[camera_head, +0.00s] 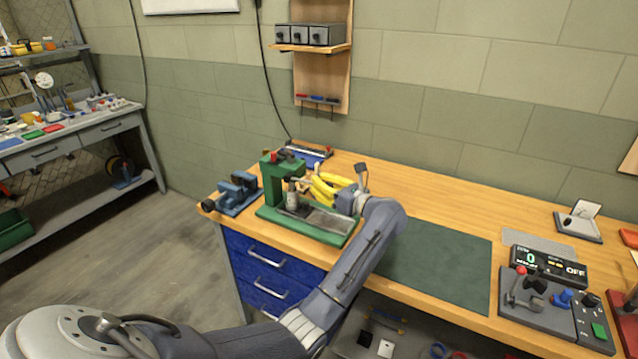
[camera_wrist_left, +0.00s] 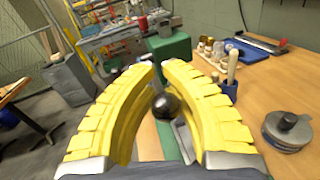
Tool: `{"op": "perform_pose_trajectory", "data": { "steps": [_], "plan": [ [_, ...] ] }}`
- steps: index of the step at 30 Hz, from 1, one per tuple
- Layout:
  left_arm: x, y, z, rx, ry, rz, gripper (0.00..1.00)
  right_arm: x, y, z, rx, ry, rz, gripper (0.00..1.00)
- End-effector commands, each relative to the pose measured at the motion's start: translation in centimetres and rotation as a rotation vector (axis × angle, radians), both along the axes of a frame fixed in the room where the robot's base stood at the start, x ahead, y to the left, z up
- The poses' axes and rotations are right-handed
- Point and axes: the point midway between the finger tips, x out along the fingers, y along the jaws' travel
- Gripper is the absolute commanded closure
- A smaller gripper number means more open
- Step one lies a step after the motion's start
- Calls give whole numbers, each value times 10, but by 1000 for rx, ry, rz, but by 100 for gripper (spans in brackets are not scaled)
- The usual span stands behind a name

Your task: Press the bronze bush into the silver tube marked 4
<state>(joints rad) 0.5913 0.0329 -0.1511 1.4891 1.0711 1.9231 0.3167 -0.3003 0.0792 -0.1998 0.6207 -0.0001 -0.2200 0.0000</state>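A green press (camera_head: 270,178) stands on the bench on a green base. A small grey upright cylinder (camera_head: 293,195) stands under its head; I cannot tell whether it is the silver tube. No bronze bush and no number 4 can be made out. My left gripper (camera_head: 318,186) is beside the press on its right, its yellow fingers pointing left. My right gripper is not in view.
A blue vise (camera_head: 237,192) stands left of the press. A dark green mat (camera_head: 437,268) lies clear to the right. A control box (camera_head: 540,300) and a display (camera_head: 548,264) stand at the right end. A grey round piece (camera_wrist_left: 288,130) sits right of the fingers.

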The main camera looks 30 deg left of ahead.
Motion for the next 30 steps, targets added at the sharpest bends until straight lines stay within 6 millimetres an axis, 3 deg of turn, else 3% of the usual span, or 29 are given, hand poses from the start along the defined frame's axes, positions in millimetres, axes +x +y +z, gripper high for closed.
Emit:
{"op": "perform_pose_trajectory", "data": {
  "steps": [12, 20, 30],
  "plan": [
    [1, 0, 1, 1, 0, -2, 100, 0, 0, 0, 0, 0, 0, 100],
    [0, 0, 0, 1, 0, -1, 71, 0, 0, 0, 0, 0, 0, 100],
    [0, -6, 0, -1, 0, -3, 71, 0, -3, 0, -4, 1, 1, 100]
  ]
}}
